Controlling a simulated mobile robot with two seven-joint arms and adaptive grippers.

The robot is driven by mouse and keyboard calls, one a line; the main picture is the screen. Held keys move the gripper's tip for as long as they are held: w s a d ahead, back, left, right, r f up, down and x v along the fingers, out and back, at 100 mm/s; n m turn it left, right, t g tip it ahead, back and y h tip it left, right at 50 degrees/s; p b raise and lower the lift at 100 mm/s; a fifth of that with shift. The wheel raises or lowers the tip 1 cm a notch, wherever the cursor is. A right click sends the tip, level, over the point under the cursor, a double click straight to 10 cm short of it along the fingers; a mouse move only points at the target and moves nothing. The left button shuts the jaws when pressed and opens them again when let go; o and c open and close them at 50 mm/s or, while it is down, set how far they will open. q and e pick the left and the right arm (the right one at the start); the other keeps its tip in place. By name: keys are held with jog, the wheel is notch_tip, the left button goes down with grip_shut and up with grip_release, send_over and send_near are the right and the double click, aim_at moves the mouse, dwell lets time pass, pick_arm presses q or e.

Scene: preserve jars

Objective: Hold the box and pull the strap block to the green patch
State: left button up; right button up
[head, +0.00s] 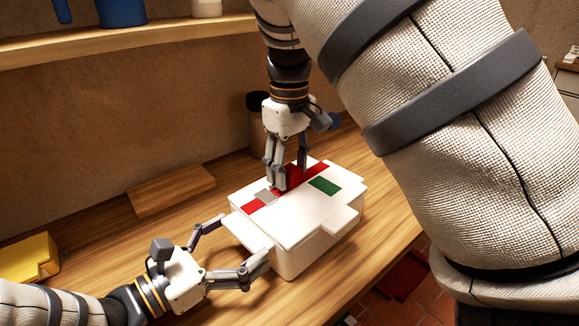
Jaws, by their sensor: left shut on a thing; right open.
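The white box (318,245) stands on the wooden table with its lid on. A red strap runs across the lid, with a grey patch (265,196) in it. The red strap block (293,177) seems to be the raised red part by the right gripper; its edges are partly hidden. The green patch (325,186) is on the lid, right of the red. My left gripper (243,238) is shut on the tab at the box's left end, one finger on each side. My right gripper (290,180) points down at the red block, fingers apart; I cannot tell if they touch it.
A wooden board (171,191) lies by the wall, and a yellow piece (29,258) is at the far left. A dark jar (257,120) stands behind my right gripper. A shelf (130,41) runs above. The table's front edge is near the box's right side.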

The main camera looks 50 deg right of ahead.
aim_at(307, 173)
pick_arm(q)
jog(key=shift+f, duration=0.3)
pick_arm(e)
jog(key=shift+f, duration=0.15)
jog(key=shift+c, duration=0.3)
grip_shut()
pick_arm(q)
jog(key=shift+a, duration=0.1)
pick_arm(e)
jog(key=shift+s+d, duration=0.1)
jog(key=shift+d, duration=2.45)
jog(key=shift+o, duration=0.3)
grip_release()
notch_tip(307, 173, up, 12)
